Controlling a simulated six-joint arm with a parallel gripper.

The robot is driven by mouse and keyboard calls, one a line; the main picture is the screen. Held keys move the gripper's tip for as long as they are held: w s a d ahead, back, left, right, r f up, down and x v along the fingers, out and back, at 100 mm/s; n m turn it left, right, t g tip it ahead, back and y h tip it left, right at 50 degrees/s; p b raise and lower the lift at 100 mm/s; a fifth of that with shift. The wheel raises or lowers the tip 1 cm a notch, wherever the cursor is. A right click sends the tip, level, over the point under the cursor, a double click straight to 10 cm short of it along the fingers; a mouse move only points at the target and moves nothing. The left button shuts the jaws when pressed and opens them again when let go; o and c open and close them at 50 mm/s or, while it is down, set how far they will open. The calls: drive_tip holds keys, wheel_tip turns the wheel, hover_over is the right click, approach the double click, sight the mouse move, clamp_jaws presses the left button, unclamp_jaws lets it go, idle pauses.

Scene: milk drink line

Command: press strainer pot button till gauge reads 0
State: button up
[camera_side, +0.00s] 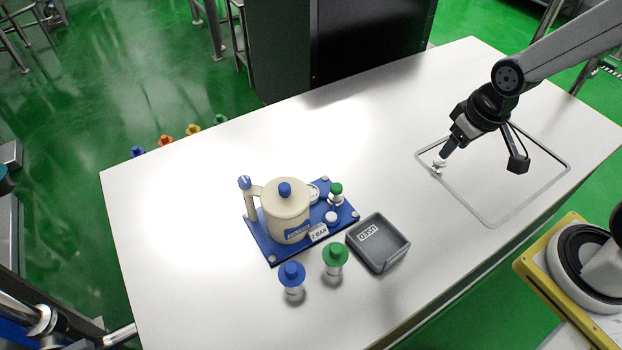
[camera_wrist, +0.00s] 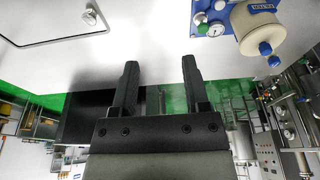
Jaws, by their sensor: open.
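The strainer pot (camera_side: 284,217) is a cream vessel with a blue knob on its lid, standing on a blue base plate (camera_side: 262,243). A sign reading "2 BAR" (camera_side: 319,233) stands at the plate's front. A green-topped fitting (camera_side: 336,190) and a small white round piece (camera_side: 331,217) sit to its right; I cannot tell which is the button. In the wrist view the pot (camera_wrist: 257,28) and a round white-faced gauge (camera_wrist: 215,29) show at upper right; the needle is too small to read. My gripper (camera_side: 438,165) is open and empty, well right of the pot; its fingers (camera_wrist: 160,68) are apart.
A grey tray marked "USED" (camera_side: 404,246) lies right of the plate. Blue-capped (camera_side: 292,276) and green-capped (camera_side: 335,259) pieces stand in front. A rounded rectangular outline (camera_side: 529,210) lies below my arm. Several coloured caps (camera_side: 166,140) line the far left edge. White table between is clear.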

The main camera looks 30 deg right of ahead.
drive_tip(key=shift+c, duration=0.2)
clamp_jaws()
idle(1.4)
